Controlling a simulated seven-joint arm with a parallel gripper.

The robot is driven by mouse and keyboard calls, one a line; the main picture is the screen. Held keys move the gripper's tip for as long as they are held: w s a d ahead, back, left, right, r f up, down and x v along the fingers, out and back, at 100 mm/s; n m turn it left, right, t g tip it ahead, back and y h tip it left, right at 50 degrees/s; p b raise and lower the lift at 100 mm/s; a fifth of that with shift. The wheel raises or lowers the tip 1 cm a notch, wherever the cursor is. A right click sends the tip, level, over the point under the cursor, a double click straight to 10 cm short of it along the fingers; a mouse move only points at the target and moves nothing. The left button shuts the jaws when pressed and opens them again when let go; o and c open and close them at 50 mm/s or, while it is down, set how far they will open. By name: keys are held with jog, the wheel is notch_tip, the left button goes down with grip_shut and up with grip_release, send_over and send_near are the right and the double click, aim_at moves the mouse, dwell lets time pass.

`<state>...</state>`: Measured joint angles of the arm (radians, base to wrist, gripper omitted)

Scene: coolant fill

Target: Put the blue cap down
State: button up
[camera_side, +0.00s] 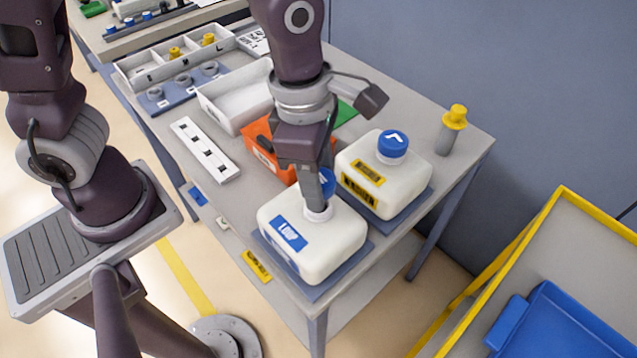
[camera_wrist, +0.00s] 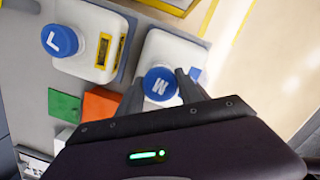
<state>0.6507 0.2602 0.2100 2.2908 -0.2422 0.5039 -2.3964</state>
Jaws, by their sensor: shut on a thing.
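My gripper (camera_side: 318,192) is above the front white jug (camera_side: 335,240), which has a blue-and-white label and stands on a grey-blue pad. It is shut on a blue cap (camera_side: 328,181), which is partly hidden by a finger in the side view. In the wrist view the cap (camera_wrist: 160,87) sits between the two fingers, its white letter facing the camera. The jug's white neck (camera_side: 318,213) shows below the finger. The cap appears just above the neck; I cannot tell whether they touch.
A second white jug (camera_side: 376,180) with its own blue cap (camera_side: 393,143) stands close behind. An orange bin (camera_side: 262,143) and an empty white tray (camera_side: 235,98) are to the left. A yellow-topped grey bottle (camera_side: 451,130) stands at the back right. Bare table lies left of the front jug.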

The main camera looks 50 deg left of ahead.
jog(key=shift+r, duration=0.5)
